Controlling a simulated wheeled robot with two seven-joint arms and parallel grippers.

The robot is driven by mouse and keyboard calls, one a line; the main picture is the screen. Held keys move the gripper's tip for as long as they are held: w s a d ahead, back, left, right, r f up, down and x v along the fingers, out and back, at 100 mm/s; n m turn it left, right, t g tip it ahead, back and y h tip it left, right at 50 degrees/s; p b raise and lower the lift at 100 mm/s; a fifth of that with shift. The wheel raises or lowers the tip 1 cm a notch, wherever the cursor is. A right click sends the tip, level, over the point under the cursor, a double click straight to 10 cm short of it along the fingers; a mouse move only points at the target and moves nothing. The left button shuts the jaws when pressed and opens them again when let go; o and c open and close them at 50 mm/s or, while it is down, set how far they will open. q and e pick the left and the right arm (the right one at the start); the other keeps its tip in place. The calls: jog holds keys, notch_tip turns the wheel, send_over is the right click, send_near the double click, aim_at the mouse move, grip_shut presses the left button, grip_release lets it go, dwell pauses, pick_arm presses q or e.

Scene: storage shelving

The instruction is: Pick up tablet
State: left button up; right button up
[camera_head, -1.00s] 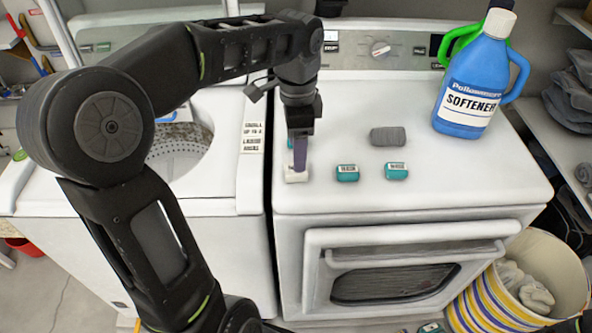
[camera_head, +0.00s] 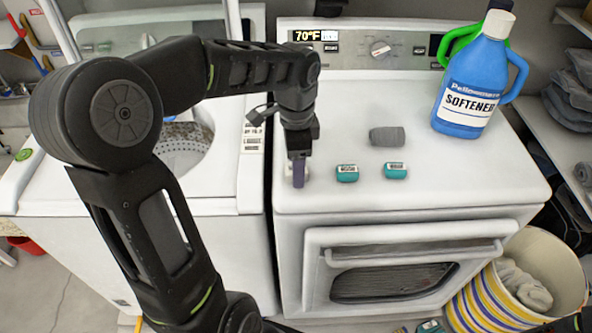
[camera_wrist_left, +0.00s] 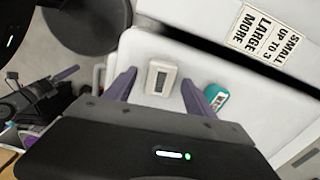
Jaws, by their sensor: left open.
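A small cream-white tablet-like block (camera_head: 288,169) lies on the white dryer top near its left front edge, mostly hidden by my left gripper in the head view. My left gripper (camera_head: 298,181) is open, with purple fingers, low over it. In the left wrist view the block (camera_wrist_left: 160,77) lies between the two spread fingers of the gripper (camera_wrist_left: 158,82), with gaps on both sides. A teal block with a white label (camera_head: 347,173) lies just right of the gripper, close to one finger in the wrist view (camera_wrist_left: 215,97). Another teal block (camera_head: 395,170) lies farther right.
The open washer (camera_head: 195,195) is to the left. A striped basket (camera_head: 562,262) stands at lower right.

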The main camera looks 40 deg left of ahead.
pick_arm(q)
jog(key=shift+c, duration=0.4)
grip_shut()
jog(key=shift+r, duration=0.1)
notch_tip(320, 180, up, 10)
dwell(0.6)
dwell(0.5)
